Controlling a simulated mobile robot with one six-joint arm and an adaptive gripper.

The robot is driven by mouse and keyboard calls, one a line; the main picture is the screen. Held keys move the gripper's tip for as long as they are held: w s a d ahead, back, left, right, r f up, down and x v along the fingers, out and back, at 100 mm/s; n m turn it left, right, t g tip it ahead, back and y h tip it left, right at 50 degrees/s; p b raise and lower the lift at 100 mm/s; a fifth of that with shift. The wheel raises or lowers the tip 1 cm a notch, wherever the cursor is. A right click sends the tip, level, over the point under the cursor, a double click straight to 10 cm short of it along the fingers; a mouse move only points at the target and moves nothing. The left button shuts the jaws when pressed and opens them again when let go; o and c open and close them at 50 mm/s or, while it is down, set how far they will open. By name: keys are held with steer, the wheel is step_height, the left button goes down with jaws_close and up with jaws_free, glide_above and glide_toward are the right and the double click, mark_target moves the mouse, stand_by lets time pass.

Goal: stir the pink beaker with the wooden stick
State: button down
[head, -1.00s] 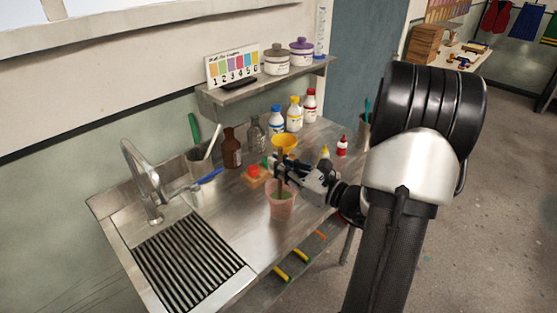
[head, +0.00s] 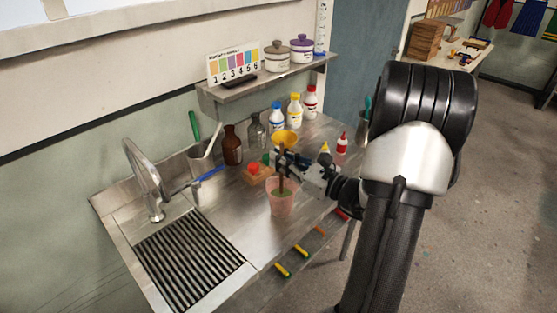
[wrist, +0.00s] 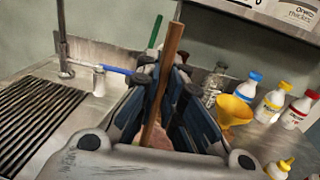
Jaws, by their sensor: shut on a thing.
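The pink beaker (head: 283,205) stands upright on the steel worktop, with greenish contents showing inside. My gripper (head: 286,164) is above and just behind its rim, shut on the wooden stick (head: 282,180). The stick is nearly upright and its lower end reaches down into the beaker. In the wrist view the brown stick (wrist: 172,60) stands between the dark fingers of my gripper (wrist: 163,105).
An orange-red item on a wooden block (head: 256,173), a yellow funnel (head: 284,138) and a brown bottle (head: 232,146) stand behind the beaker. Several capped bottles (head: 295,112) are farther back. The sink tap (head: 146,175) and drain rack (head: 188,258) are left. Worktop in front of the beaker is clear.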

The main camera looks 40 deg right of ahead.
stand_by(0.3)
step_height(320, 180, up, 10)
steer(key=p, duration=0.8)
steer(key=shift+f, duration=0.15)
stand_by(0.5)
step_height(320, 180, up, 11)
steer(key=p, duration=0.9)
